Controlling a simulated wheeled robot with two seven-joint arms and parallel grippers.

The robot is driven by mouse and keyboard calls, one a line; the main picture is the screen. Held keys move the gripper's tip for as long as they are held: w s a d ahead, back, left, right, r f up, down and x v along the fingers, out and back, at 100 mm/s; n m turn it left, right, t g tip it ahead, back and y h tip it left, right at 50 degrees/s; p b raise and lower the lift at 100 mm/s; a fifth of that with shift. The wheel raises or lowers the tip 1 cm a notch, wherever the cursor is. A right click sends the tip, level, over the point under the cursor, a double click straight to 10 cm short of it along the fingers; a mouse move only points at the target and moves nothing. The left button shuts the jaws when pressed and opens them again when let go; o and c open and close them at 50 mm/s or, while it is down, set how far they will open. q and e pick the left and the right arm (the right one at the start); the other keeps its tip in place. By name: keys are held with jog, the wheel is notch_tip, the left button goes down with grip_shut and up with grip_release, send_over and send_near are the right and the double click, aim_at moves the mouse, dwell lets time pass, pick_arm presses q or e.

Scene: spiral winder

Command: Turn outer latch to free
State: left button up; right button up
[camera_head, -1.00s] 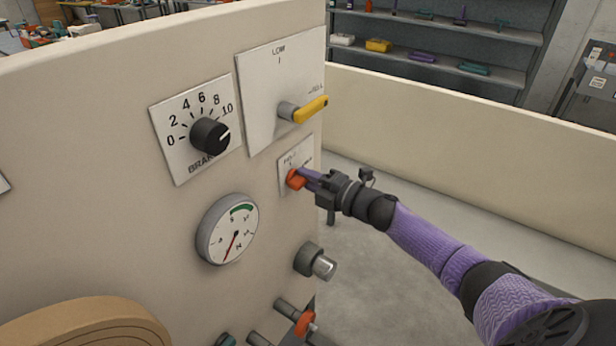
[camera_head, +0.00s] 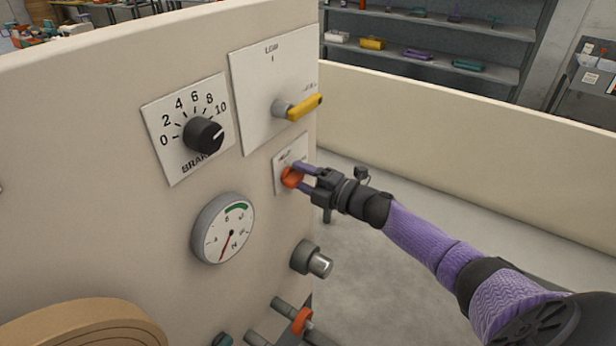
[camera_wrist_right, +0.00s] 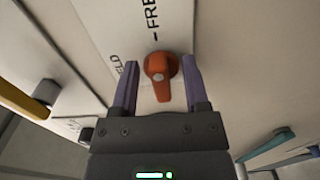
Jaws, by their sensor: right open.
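The outer latch is a small orange-red knob (camera_head: 291,177) on a white label plate (camera_head: 287,152) at the right edge of the beige panel. In the right wrist view the orange knob (camera_wrist_right: 160,75) has a pointed handle with a pale dot. The plate (camera_wrist_right: 140,22) there reads "FRE" and "ELD", both cut off or partly hidden. My right gripper (camera_head: 301,177) is open, its purple fingers on either side of the knob. In the right wrist view its fingers (camera_wrist_right: 160,88) stand apart from the knob, with a gap on both sides. My left gripper is not in view.
Above the latch is a yellow lever (camera_head: 305,107) on a LOW plate. A black brake dial (camera_head: 204,135) and a gauge (camera_head: 223,229) are to the left. A metal knob (camera_head: 312,259) and another orange-red part (camera_head: 301,321) stick out below. Floor to the right is clear.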

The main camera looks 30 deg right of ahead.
jog(key=p+v, duration=0.1)
jog(key=v, duration=0.9)
